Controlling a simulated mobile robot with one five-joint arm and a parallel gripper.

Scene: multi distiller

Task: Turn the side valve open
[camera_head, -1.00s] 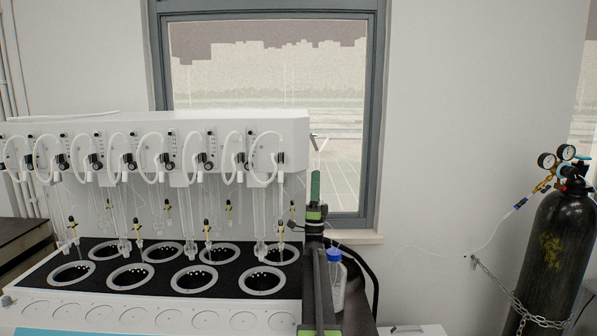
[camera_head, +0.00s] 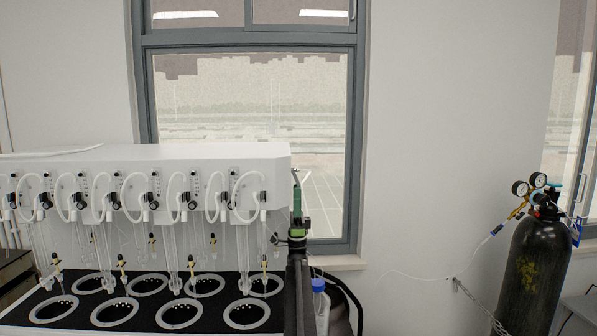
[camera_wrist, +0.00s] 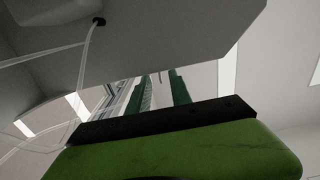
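The side valve (camera_head: 296,175) is a small pale lever on the right end of the white distiller (camera_head: 200,158). It is partly hidden in the head view, and I cannot make it out surely in the wrist view. My gripper (camera_head: 298,196) points upward just below the valve in the head view. In the wrist view my gripper (camera_wrist: 160,92) shows two green fingers apart, with a gap between them and nothing clearly held. Whether the fingers stand around the lever or short of it, I cannot tell.
The distiller's grey underside or end (camera_wrist: 160,45) fills the upper wrist view, close to the fingers, with a thin tube at left. A blue-capped bottle (camera_head: 319,290) stands right of my arm. A black gas cylinder (camera_head: 533,270) stands at far right.

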